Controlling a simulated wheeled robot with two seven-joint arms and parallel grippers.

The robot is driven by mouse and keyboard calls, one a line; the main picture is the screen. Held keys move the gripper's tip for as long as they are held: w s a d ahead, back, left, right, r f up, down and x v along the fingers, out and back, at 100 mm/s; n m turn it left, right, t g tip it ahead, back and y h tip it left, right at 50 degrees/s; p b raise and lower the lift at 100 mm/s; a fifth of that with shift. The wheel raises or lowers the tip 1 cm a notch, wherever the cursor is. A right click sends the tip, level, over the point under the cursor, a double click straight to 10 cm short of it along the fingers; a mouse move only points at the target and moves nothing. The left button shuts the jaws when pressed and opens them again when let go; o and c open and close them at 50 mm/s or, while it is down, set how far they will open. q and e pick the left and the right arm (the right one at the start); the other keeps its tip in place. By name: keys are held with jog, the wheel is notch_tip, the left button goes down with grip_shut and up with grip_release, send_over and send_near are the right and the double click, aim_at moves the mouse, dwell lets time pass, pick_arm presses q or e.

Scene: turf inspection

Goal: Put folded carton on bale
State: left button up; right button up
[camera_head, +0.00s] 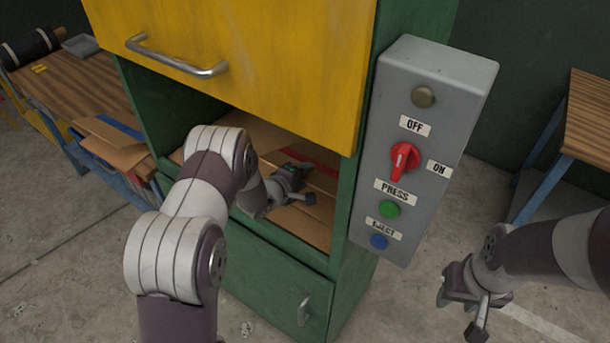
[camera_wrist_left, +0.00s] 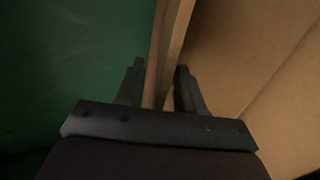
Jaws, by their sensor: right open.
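My left gripper (camera_head: 307,184) reaches into the open chamber of a green baler. Tan cardboard lies in the chamber, with flat board (camera_head: 308,228) below the gripper and more behind it. I cannot tell where the bale ends and the folded carton begins. In the left wrist view, the left gripper's fingers (camera_wrist_left: 160,85) stand apart on either side of an upright cardboard edge (camera_wrist_left: 164,45); whether they press on it is unclear. A wide tan panel (camera_wrist_left: 245,60) fills the right side there. My right gripper (camera_head: 460,315) is open and empty, low at the right.
A raised yellow door (camera_head: 270,60) hangs above the chamber. A grey control box (camera_head: 455,130) stands at its right side, its red knob (camera_head: 404,160) turned. Another table (camera_head: 590,115) stands right.

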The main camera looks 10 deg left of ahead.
pick_arm(q)
jog(key=shift+s+r, duration=0.15)
jog(key=shift+s, duration=0.15)
jog(key=s+a+r+m+g+y, duration=0.1)
jog(key=s+a+r+m+y, duration=0.15)
jog(key=s, duration=0.35)
jog(key=s+a+r+m+g+y, duration=0.1)
jog(key=s+a+r+m+g, duration=0.1)
jog(key=s+r, duration=0.3)
jog(key=s+d+r+m+g, duration=0.1)
jog(key=s+m+g, duration=0.3)
jog(key=s, duration=0.6)
jog(key=s+d+r+m+g+y, duration=0.1)
jog(key=s+d+m+g, duration=0.2)
jog(key=s, duration=0.6)
jog(key=m+g, duration=0.1)
jog(key=m, duration=0.1)
jog(key=shift+s+r+m+b, duration=0.2)
jog(key=shift+s+m+b, duration=0.1)
jog(key=shift+s+m, duration=0.05)
jog(key=shift+s, duration=0.1)
